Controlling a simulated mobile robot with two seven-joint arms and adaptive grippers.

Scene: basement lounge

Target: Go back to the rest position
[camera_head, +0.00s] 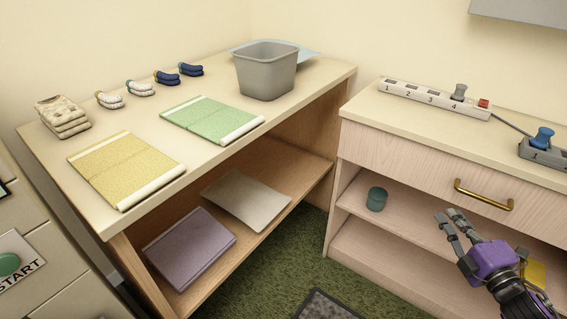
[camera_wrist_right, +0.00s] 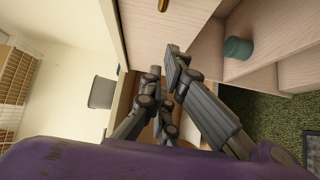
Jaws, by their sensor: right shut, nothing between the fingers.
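My right gripper (camera_head: 449,216) is in front of the pale wooden cabinet at the right, below the drawer front and beside its brass handle (camera_head: 483,196). Its fingers are shut with nothing between them. In the right wrist view its fingers (camera_wrist_right: 163,65) show in the middle, with the cabinet front behind them. It holds no object and appears apart from the cabinet. My left gripper is in neither view.
A green-grey canister (camera_head: 376,199) stands on the open shelf near the right gripper. A power strip (camera_head: 434,100) lies on the cabinet top. The desk (camera_head: 140,225) bears mats, folded cloths and a grey bin (camera_head: 266,72). Green carpet (camera_head: 265,285) lies open between the furniture.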

